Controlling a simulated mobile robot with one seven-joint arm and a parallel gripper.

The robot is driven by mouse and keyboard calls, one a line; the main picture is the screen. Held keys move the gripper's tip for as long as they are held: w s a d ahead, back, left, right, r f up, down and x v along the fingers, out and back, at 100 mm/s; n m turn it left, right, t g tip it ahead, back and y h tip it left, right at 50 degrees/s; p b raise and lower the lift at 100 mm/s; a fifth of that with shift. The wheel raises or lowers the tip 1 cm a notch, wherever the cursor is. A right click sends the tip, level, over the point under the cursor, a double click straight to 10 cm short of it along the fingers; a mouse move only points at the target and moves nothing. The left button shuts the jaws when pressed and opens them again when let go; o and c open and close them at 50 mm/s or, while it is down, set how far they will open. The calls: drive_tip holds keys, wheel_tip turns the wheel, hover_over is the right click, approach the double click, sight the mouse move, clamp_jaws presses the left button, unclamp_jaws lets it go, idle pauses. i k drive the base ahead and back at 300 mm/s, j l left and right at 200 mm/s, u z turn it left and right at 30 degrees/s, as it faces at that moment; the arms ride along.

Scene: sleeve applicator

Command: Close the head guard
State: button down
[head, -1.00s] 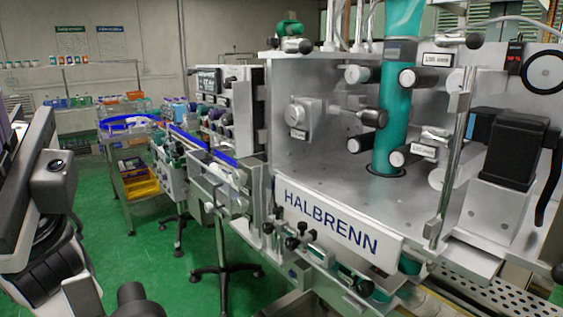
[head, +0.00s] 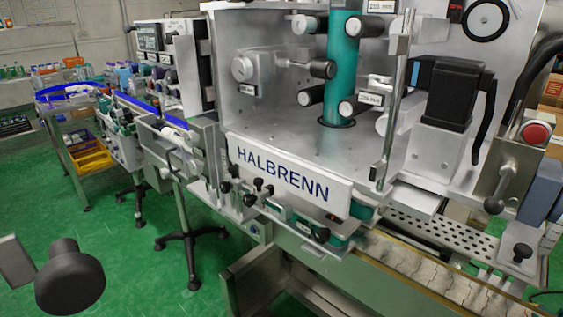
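The applicator head stands open to view as a bright metal bay (head: 290,125) with rollers and a teal web column (head: 342,65). At its right front edge is an upright polished bar (head: 394,100), which looks like the edge or handle of the head guard. Any clear panel joined to it is hard to make out, and so is its hinge. No panel visibly covers the front of the bay. My gripper is not in view, so its opening cannot be seen.
A white HALBRENN plate (head: 290,175) crosses the front below the bay. A conveyor (head: 450,275) runs out at lower right, near a red button (head: 536,132). A stand with a black base (head: 190,240) is on the left. Green floor (head: 130,275) is open at lower left.

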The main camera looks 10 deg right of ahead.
sight(72, 280)
drive_tip(key=k+l, duration=0.35)
drive_tip(key=k, duration=0.15)
drive_tip(key=k+l+u, duration=0.15)
drive_tip(key=k+l, duration=0.2)
drive_tip(key=k, duration=0.2)
